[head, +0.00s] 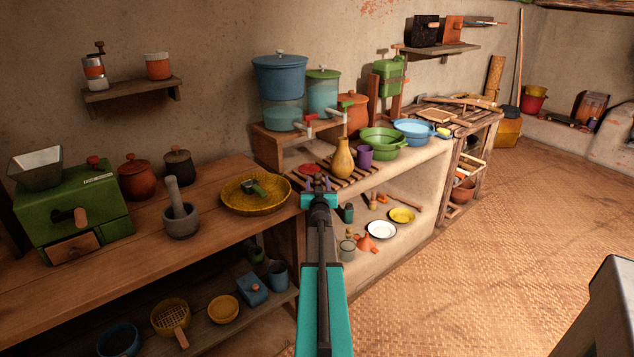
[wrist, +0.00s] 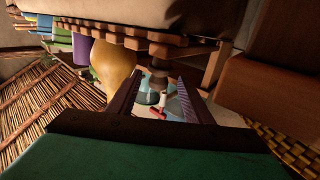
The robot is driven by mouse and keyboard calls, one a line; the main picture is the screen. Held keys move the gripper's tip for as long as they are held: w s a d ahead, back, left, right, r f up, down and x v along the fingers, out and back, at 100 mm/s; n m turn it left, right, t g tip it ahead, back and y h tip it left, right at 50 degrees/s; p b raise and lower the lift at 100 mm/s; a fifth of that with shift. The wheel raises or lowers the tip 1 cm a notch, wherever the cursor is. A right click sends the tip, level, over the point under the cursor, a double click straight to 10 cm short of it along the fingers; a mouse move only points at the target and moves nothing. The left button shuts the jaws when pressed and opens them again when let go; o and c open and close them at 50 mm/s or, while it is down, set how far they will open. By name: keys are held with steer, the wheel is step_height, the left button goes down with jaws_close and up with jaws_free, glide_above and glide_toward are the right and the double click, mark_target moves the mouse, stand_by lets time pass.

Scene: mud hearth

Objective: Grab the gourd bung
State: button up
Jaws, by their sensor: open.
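The yellow gourd (head: 342,160) stands upright on a slatted rack beside a purple cup (head: 364,156). In the wrist view, which is upside down, the gourd (wrist: 112,62) is left of my fingers. A small dark brown piece (wrist: 159,82), perhaps the gourd bung, shows on the rack within the gap between my fingers. I cannot tell whether it touches them. My gripper (head: 318,187) is open and empty at the rack's front edge; its two purple fingers (wrist: 155,98) also show in the wrist view. I cannot make out a bung in the gourd's mouth.
A flat red piece (head: 309,169) lies on the rack behind my gripper. A yellow woven tray (head: 240,206) is to the left on the wooden bench. Green (head: 372,147) and blue basins stand to the right. Water containers with taps stand behind. The mat floor at right is clear.

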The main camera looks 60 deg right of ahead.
steer(key=shift+x, duration=1.1)
steer(key=shift+p+x, duration=0.6)
steer(key=shift+x, duration=1.95)
steer(key=shift+w+r, duration=0.1)
steer(key=shift+r, duration=0.05)
steer(key=shift+c, duration=0.3)
steer(key=c, duration=1.1)
